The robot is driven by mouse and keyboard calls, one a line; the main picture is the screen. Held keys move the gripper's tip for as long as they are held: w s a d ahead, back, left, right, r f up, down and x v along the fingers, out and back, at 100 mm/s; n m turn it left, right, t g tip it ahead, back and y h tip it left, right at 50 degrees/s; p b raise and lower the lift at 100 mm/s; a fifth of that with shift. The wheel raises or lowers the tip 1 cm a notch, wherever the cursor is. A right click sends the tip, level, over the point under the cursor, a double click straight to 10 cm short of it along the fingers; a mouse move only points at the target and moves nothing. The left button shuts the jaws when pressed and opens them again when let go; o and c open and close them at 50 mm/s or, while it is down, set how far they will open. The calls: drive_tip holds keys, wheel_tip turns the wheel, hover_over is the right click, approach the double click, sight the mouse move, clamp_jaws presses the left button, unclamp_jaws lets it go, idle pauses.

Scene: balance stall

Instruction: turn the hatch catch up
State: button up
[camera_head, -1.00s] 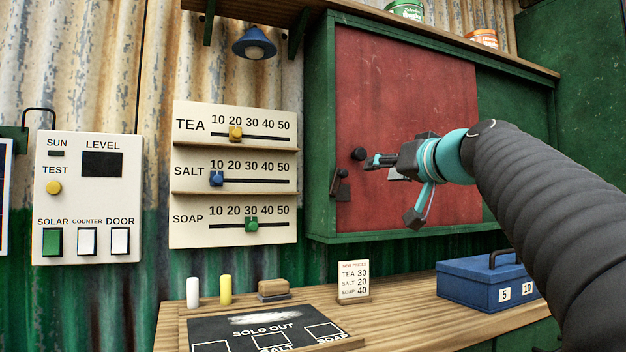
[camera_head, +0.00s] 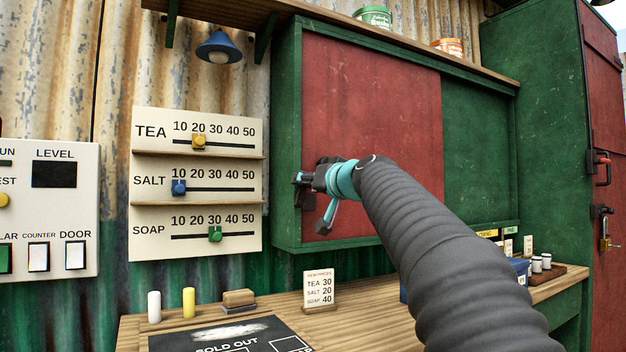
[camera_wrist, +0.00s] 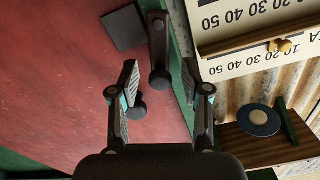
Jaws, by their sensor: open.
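The dark hatch catch (camera_wrist: 157,50) is a bar on the green frame beside the red hatch panel (camera_head: 370,110). In the upside-down wrist view it runs from the top edge down to a rounded end between my fingertips. In the head view my gripper (camera_head: 300,179) covers most of it. In the wrist view my open gripper (camera_wrist: 160,80) has one finger on each side of the catch's lower end in the picture. I cannot tell whether either finger touches it. A round black knob (camera_wrist: 138,108) on the panel shows near the left finger.
A dark square plate (camera_wrist: 123,27) is on the panel beside the catch. The price board (camera_head: 197,185) with sliders hangs left of the hatch. A blue lamp (camera_head: 218,47) hangs above it. The wooden counter (camera_head: 370,310) below holds a price card (camera_head: 320,290).

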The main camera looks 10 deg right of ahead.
drive_tip(key=shift+w, duration=0.2)
clamp_jaws()
